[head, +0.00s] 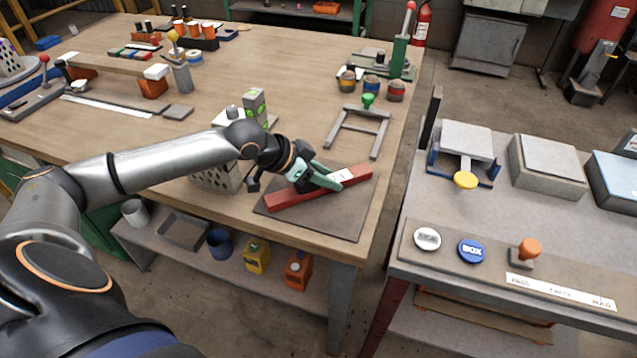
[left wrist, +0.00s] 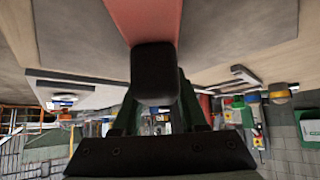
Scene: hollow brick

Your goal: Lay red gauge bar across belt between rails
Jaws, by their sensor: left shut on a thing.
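The red gauge bar (head: 290,196) is a long red block with a pale label, set diagonally over a dark grey mat (head: 335,221) at the near right corner of the wooden bench. My left gripper (head: 328,178) is shut on the bar near its middle, with green fingers. I cannot tell whether the bar rests on the mat or is just above it. In the left wrist view the bar (left wrist: 146,16) runs up from a dark fingertip (left wrist: 154,72). My right gripper is not in view. I cannot clearly make out a belt between rails.
Several small pots (head: 372,85) stand farther back. Across a floor gap, a grey side table (head: 440,262) carries buttons and boxes.

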